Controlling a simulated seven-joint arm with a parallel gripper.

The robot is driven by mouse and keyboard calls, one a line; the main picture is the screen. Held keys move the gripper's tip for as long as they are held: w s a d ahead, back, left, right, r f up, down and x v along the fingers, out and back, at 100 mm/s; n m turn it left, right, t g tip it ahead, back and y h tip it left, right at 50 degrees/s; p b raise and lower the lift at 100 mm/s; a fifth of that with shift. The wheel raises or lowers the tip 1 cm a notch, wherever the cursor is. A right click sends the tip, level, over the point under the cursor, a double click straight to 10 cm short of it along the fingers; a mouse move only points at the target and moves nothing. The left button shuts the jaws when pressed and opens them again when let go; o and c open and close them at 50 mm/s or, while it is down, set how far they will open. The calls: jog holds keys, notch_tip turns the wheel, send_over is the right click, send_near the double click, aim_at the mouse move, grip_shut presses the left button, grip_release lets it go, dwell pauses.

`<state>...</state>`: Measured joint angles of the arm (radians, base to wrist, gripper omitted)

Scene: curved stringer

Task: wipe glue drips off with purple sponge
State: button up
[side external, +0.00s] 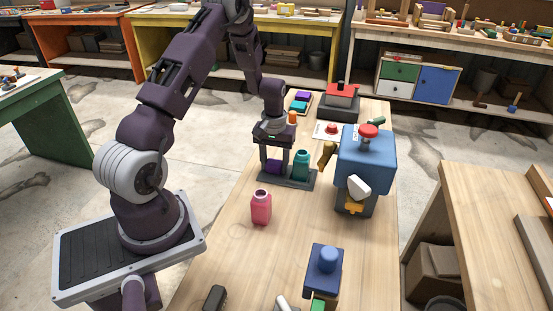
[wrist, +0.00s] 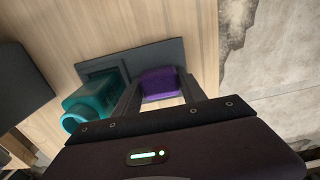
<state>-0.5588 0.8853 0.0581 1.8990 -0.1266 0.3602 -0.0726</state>
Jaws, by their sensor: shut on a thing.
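The purple sponge (side external: 274,167) is at the left part of a dark grey tray (side external: 299,185) on the workbench. My gripper (side external: 275,163) points down with one finger on each side of the sponge and is shut on it. The wrist view shows the purple sponge (wrist: 158,83) between the two fingers, at the dark tray (wrist: 165,50). I cannot tell whether the sponge touches the tray or is slightly raised. No glue drips can be made out in either view.
A teal bottle (side external: 301,166) stands on the tray close beside my gripper. A pink bottle (side external: 261,208) stands nearer the front. A blue machine with a red knob (side external: 366,160) stands to the right. A blue box (side external: 323,270) sits in front. Bare wood lies between them.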

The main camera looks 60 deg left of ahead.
aim_at(269, 184)
jog(key=s+d, duration=0.3)
jog(key=shift+s+d, duration=0.2)
jog(key=shift+w+a, duration=3)
jog(key=shift+a, duration=0.25)
jog(key=shift+s+d, duration=3.25)
jog(key=shift+d, duration=0.1)
jog(key=shift+w+a, duration=3.3)
jog(key=shift+a, duration=0.05)
notch_tip(269, 184, up, 8)
jog(key=shift+d, duration=0.1)
